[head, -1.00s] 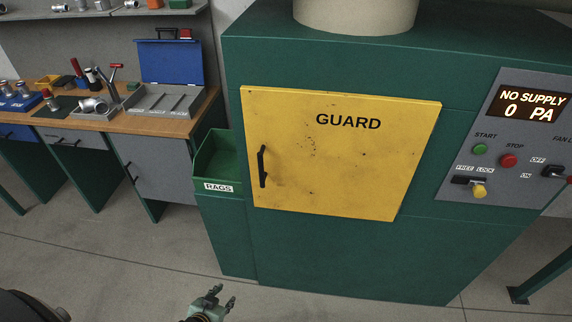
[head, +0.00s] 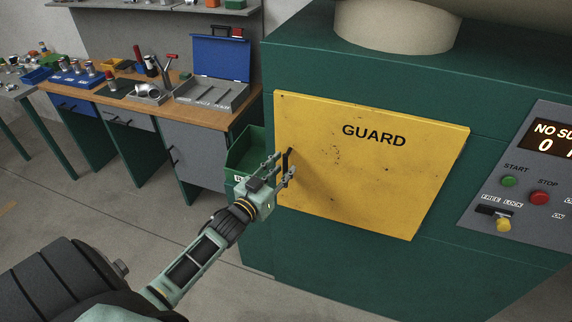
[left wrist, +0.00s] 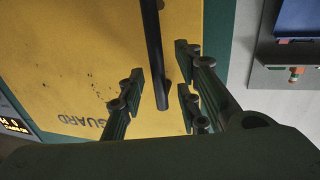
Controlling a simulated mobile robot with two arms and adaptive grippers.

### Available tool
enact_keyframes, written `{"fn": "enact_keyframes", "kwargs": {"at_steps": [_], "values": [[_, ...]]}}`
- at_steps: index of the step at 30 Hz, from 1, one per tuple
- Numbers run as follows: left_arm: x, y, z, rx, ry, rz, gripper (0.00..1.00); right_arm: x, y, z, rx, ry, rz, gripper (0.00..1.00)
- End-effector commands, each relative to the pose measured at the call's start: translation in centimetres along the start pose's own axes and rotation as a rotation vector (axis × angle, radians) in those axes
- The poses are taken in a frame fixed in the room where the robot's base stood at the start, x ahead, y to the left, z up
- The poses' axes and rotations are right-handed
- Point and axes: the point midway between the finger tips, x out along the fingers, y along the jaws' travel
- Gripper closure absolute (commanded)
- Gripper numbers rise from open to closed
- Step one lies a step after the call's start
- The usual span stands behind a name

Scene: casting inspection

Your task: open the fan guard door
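The yellow fan guard door (head: 365,170), marked GUARD, is shut on the front of the green cabinet (head: 500,85). Its black bar handle (head: 286,163) is at the door's left side, partly hidden by my left gripper (head: 281,171). In the left wrist view the handle (left wrist: 154,50) runs between the open fingers of the left gripper (left wrist: 160,95), with gaps visible on both sides. The door (left wrist: 80,70) fills much of that view. My right gripper is not in view.
A control panel (head: 525,185) with a green button, a red button and a yellow knob (head: 503,224) is right of the door. A green rags bin (head: 245,150) is close behind my left gripper. A workbench (head: 150,95) with tools stands left. The floor in front is clear.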

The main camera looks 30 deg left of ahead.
Motion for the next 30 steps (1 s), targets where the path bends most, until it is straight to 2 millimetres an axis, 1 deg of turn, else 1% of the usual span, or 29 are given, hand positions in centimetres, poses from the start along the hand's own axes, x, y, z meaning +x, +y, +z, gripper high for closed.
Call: {"fn": "enact_keyframes", "kwargs": {"at_steps": [1,5,10,14,25,30], "values": [[0.7,0.0,-0.1,0.000,0.001,0.000,0.69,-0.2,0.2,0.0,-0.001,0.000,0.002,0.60],[1.6,0.0,0.0,0.000,0.000,0.000,0.69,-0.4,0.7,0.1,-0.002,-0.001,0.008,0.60],[1.9,0.0,0.1,0.000,-0.002,0.000,0.69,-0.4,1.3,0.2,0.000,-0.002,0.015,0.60],[1.9,0.0,0.1,0.000,-0.002,0.000,0.69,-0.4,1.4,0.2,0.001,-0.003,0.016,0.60],[1.9,0.0,0.1,0.000,-0.002,0.000,1.00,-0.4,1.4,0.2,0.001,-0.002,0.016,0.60],[1.9,0.0,0.1,0.000,-0.002,0.000,1.00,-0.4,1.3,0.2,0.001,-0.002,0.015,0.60]]}}
